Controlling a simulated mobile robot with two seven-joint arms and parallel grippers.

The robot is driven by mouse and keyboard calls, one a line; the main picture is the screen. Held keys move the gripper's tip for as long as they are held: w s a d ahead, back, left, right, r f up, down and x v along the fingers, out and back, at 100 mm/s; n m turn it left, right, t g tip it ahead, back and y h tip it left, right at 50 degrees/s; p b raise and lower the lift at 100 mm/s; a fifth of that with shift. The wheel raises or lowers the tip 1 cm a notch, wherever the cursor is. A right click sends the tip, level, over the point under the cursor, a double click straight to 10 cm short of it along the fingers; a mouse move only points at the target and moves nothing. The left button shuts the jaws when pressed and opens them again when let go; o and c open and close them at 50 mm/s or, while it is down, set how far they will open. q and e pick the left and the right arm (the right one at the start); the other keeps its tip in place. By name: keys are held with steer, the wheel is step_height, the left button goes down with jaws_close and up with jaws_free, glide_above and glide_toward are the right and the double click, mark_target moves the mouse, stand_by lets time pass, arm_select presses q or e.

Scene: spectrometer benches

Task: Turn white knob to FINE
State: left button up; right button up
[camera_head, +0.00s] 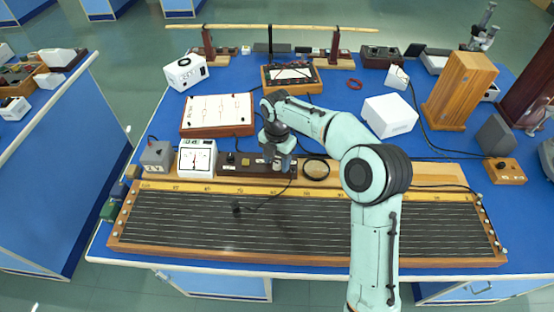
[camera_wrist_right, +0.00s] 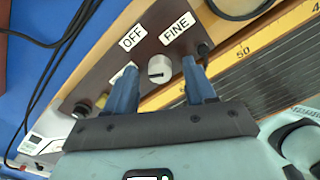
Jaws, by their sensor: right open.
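The white knob (camera_wrist_right: 159,68) sits on a dark brown panel strip (camera_wrist_right: 105,72). A dark mark shows on its face, but I cannot tell which label it points to. The OFF label (camera_wrist_right: 132,36) and the FINE label (camera_wrist_right: 178,27) lie beyond it; a third label (camera_wrist_right: 122,73) is mostly hidden behind a finger. My right gripper (camera_wrist_right: 160,66) is open, one blue finger on each side of the knob, with gaps visible. In the head view my right gripper (camera_head: 279,160) is over the panel strip (camera_head: 232,163) and hides the knob. My left gripper is not in view.
A white meter (camera_head: 197,158) and a grey box (camera_head: 157,155) stand left of the strip. A black ring (camera_head: 316,169) lies to its right. A long wire board (camera_head: 300,225) lies in front, with a black cable (camera_head: 262,203) across it. A white box (camera_head: 390,115) stands behind my arm.

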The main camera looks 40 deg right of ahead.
jaws_close()
